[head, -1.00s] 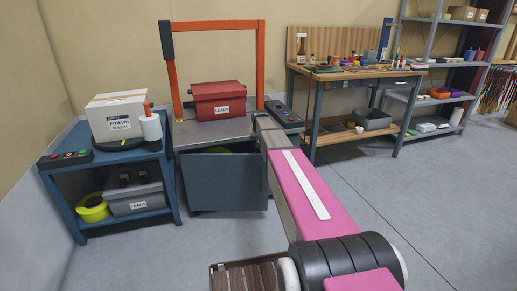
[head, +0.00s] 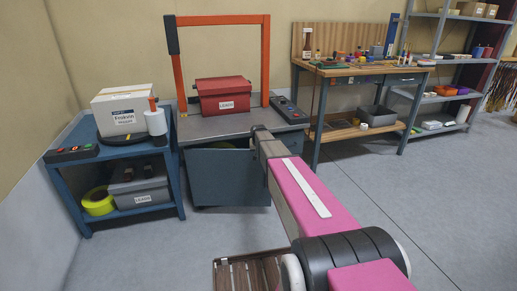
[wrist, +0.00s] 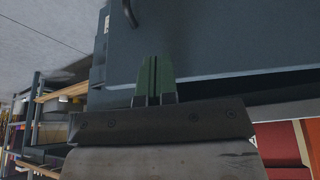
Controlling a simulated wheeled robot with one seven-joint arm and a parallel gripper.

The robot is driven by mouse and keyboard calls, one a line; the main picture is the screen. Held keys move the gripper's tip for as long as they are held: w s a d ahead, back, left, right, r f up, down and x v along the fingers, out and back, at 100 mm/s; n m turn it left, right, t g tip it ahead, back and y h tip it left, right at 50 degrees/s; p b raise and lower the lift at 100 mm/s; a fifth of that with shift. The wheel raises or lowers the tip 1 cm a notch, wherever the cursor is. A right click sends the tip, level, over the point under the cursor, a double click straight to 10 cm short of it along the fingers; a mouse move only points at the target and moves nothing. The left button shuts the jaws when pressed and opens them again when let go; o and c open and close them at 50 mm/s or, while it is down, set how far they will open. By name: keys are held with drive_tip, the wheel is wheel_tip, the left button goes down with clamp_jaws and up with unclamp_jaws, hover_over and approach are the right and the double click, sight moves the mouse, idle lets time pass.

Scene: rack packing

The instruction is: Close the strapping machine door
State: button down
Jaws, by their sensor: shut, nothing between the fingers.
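The strapping machine (head: 210,128) has a dark blue-grey body under an orange arch. Its door (head: 228,180) is a dark panel on the front, standing partly open with a dark gap along its top edge. My arm reaches to the door's right side and hides part of it. In the wrist view, my gripper (wrist: 154,62) has its green fingers shut together and empty. The fingertips lie over the door panel (wrist: 215,40); whether they touch it I cannot tell. A dark curved handle (wrist: 130,12) shows at the top of that view.
A red box (head: 222,95) sits on the machine top beside a control panel (head: 290,110). A blue cart (head: 75,165) with a white box stands close on the left. A workbench (head: 360,70) stands at right.

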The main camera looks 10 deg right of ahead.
drive_tip(key=shift+w+d+r, duration=0.1)
drive_tip(key=shift+w+d, duration=0.05)
drive_tip(key=shift+w, duration=0.75)
drive_tip(key=shift+w+d+r, duration=0.1)
drive_tip(key=shift+w+d, duration=0.05)
drive_tip(key=shift+w, duration=0.75)
drive_tip(key=w+d, duration=0.1)
drive_tip(key=w, duration=0.8)
drive_tip(key=shift+w, duration=0.3)
drive_tip(key=shift+d, duration=0.1)
